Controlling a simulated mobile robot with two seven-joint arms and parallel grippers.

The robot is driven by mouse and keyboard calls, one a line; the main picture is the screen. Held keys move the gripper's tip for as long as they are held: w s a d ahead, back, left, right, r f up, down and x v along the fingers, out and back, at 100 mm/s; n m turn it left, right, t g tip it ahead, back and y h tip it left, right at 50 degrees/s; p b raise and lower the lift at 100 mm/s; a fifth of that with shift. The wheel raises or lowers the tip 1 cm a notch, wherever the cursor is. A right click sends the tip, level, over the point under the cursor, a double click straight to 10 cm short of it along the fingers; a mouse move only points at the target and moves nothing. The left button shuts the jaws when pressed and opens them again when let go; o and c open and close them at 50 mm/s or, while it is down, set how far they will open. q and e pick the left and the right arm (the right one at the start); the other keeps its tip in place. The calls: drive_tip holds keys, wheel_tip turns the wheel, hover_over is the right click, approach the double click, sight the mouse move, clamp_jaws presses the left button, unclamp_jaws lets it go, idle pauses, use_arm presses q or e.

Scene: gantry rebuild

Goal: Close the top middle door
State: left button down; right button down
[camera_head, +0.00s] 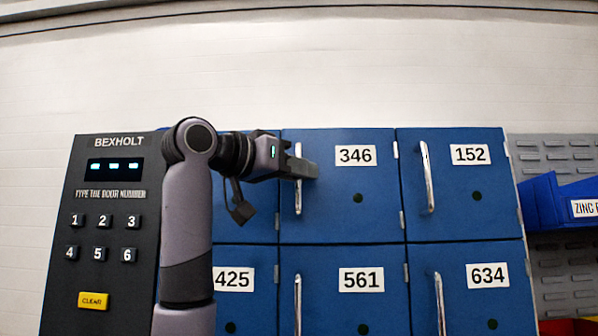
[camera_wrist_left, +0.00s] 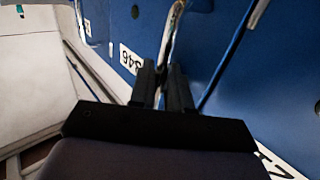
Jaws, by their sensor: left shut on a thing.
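The top middle door (camera_head: 345,220) is blue, labelled 346, with a round dark spot below the label and hinges on its right edge. It looks flush, or nearly flush, with the doors around it. Its upright silver handle (camera_head: 298,203) is at its left edge. My left gripper (camera_head: 303,168) reaches in from the left and is shut on this handle at about mid-height. In the left wrist view the handle (camera_wrist_left: 170,40) runs up from between the dark fingers (camera_wrist_left: 162,80), with the 346 label beside it. My right gripper is not in view.
Doors 152 (camera_head: 473,205), 425 (camera_head: 233,305), 561 (camera_head: 362,310) and 634 (camera_head: 488,305) surround it and look shut. A black keypad panel (camera_head: 95,215) stands left, partly behind my left arm. Blue bins (camera_head: 555,200) hang on a grey rack at the right.

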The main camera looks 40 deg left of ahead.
use_arm(q)
drive_tip(key=shift+a+r, duration=0.2)
drive_tip(key=shift+a, duration=0.1)
drive_tip(key=c, duration=1.3)
unclamp_jaws()
drive_tip(key=shift+w+f, duration=0.1)
drive_tip(key=shift+c, duration=0.2)
drive_tip(key=shift+f, duration=0.1)
drive_tip(key=s+b, duration=0.2)
drive_tip(key=s, duration=0.5)
drive_tip(key=shift+a, duration=0.25)
drive_tip(key=shift+s, duration=0.1)
